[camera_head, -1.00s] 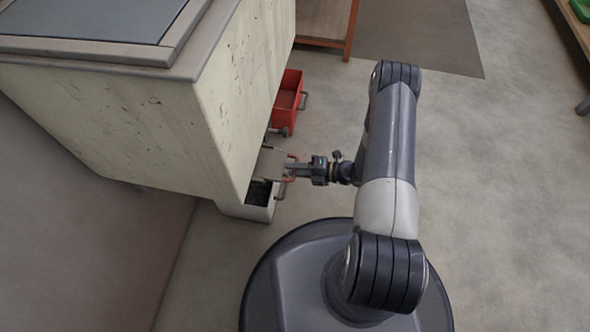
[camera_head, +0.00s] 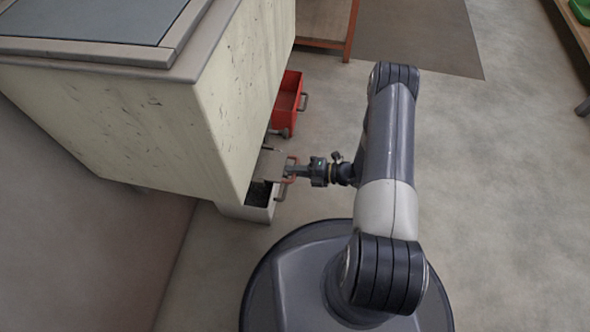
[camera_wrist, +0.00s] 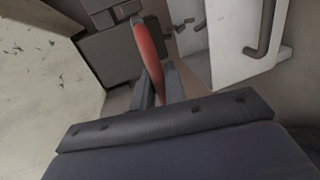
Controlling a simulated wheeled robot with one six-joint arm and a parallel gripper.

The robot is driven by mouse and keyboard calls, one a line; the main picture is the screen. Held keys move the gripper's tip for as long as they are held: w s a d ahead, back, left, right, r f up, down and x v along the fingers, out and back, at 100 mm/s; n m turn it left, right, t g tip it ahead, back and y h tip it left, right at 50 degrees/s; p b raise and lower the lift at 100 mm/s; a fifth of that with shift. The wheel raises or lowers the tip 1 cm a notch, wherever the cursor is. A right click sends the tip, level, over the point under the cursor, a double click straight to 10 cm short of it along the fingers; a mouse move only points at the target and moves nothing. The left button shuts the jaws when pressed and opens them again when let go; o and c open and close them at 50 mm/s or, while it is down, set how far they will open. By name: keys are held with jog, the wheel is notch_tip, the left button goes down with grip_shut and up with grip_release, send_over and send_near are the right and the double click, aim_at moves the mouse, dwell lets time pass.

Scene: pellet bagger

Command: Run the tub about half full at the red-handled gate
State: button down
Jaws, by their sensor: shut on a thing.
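The red gate handle (camera_head: 291,167) sticks out low on the side of the pale hopper (camera_head: 160,125), beside a grey gate plate (camera_head: 271,165). My gripper (camera_head: 295,170) is shut on this handle. In the wrist view the red handle (camera_wrist: 150,58) stands between my two fingers (camera_wrist: 158,88). A pale grey tub (camera_head: 246,212) sits on the floor under the gate, partly beneath the hopper. Dark pellets show inside it, but their level is hard to judge. The tub's wall and bar handle also show in the wrist view (camera_wrist: 232,58); dark bits appear at its near side.
A red tub (camera_head: 288,105) stands on the floor farther along the hopper's side. An orange-framed stand (camera_head: 350,32) is behind it. A dark mat (camera_head: 420,40) lies at the back. The floor to the right of my arm is clear.

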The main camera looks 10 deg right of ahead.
aim_at(278, 167)
jog(key=shift+r+b+x, duration=0.2)
jog(key=shift+x, duration=0.85)
jog(key=shift+r+b+x, duration=0.2)
jog(key=shift+r+x, duration=0.05)
jog(key=shift+x, duration=0.75)
jog(key=shift+r+b+x, duration=0.2)
jog(key=shift+x, duration=0.85)
jog(key=shift+w+a, duration=0.1)
jog(key=shift+a, duration=0.05)
jog(key=c, duration=1.6)
grip_release()
jog(key=shift+a, duration=0.15)
jog(key=shift+o, duration=0.2)
jog(key=p+v, duration=0.2)
jog(key=v, duration=0.9)
jog(key=shift+p, duration=0.4)
